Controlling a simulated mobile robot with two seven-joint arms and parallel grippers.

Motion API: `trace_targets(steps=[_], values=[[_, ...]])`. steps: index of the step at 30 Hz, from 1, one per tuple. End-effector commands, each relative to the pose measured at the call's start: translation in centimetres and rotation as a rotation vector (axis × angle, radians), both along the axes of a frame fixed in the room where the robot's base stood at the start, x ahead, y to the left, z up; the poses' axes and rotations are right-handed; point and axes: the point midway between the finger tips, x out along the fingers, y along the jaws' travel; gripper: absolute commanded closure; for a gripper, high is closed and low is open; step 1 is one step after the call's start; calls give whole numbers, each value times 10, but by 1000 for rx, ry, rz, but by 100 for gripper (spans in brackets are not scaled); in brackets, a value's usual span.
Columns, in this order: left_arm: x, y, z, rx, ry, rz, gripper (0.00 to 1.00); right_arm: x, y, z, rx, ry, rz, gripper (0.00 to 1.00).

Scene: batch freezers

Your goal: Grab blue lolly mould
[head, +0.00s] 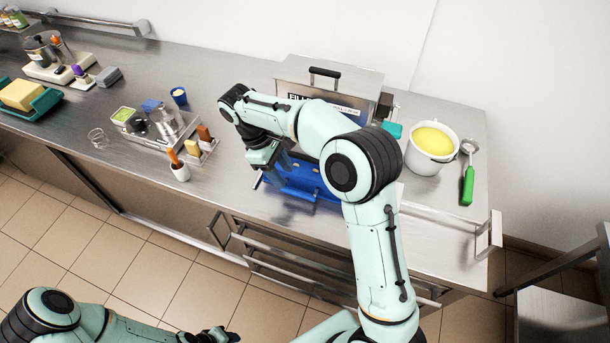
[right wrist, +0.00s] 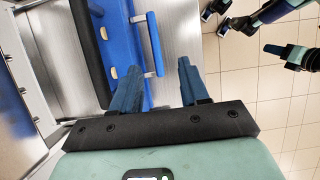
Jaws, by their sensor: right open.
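The blue lolly mould (head: 302,190) sits on the steel counter in front of a steel machine, partly hidden by my right arm. In the right wrist view the mould (right wrist: 124,45) shows its blue body and a thin bar handle (right wrist: 154,45) along its side. My right gripper (head: 262,170) is open at the mould's left end. In the right wrist view its two fingers (right wrist: 158,82) are apart, with the bar handle beyond the gap between them. I cannot tell whether they touch it. My left gripper (head: 215,336) is low at the bottom edge, away from the counter.
A white bucket of yellow mix (head: 407,155) and a green-handled scoop (head: 467,183) stand on the right. A rail (head: 320,262) runs along the counter front.

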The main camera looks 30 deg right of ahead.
Motion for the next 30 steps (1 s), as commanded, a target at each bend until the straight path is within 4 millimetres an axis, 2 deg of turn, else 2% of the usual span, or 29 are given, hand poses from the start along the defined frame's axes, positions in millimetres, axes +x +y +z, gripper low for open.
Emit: trace_targets(steps=[3,11,19,29,30], values=[[-9,0,-7,0,10,0,62,-8,-6,-22,-1,6,-1,55],[-13,0,-10,0,15,0,62,-12,-12,-40,0,2,-3,55],[-20,0,-17,0,22,0,62,-20,-25,-76,-1,5,-2,55],[-20,0,-17,0,22,0,62,-21,-27,-81,-1,0,-2,55],[-20,0,-17,0,22,0,62,-21,-27,-81,-1,0,-2,68]])
